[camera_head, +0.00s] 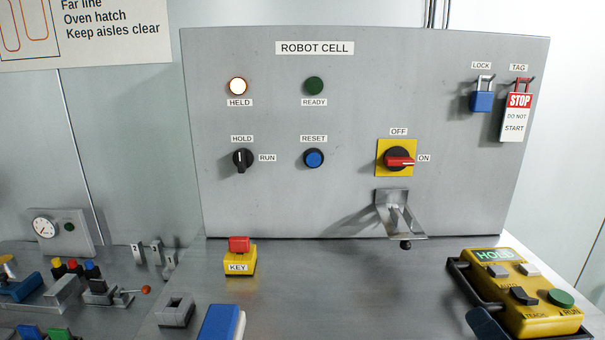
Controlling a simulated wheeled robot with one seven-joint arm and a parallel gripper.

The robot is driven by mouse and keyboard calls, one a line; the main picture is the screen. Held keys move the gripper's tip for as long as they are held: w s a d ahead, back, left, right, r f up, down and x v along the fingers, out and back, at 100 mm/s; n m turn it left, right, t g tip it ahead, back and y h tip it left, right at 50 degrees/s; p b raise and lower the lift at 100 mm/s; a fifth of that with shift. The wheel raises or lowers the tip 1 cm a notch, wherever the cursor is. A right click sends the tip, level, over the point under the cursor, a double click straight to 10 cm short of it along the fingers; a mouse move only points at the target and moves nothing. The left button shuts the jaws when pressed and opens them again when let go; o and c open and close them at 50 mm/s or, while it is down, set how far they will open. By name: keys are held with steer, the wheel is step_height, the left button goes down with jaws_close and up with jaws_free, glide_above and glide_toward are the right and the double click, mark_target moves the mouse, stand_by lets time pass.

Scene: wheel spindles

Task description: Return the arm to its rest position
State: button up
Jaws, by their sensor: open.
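My gripper and arm do not show clearly in the head view, so the jaws and anything between them cannot be seen. The grey ROBOT CELL panel (270,200) stands upright behind the bench. Its HELD lamp (237,86) is lit white and its READY lamp (314,86) is dark green. The black HOLD/RUN selector (242,160) has its white mark upright. The red handle of the main switch (400,161) lies sideways toward ON.
A blue padlock (481,101) and a STOP tag (517,115) hang at upper right. A metal bracket (393,198) juts from the panel. A yellow pendant (525,300) lies at right, a KEY box (239,262) left of centre. Small fixtures crowd the left; the bench middle (340,290) is clear.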

steer(key=s+f+n+g, duration=0.1)
steer(key=s+f+n, duration=0.25)
steer(key=s, duration=0.45)
steer(key=s+f+n, duration=0.3)
steer(key=s+f, duration=0.1)
steer(key=s, duration=0.3)
steer(key=s+a+n, duration=0.1)
steer(key=s+n, duration=0.1)
steer(key=s, duration=0.6)
steer(key=s+a+n+g, duration=0.1)
steer(key=s+n, duration=0.2)
steer(key=s, duration=0.6)
steer(key=shift+a+r, duration=0.2)
steer(key=shift+a, duration=0.05)
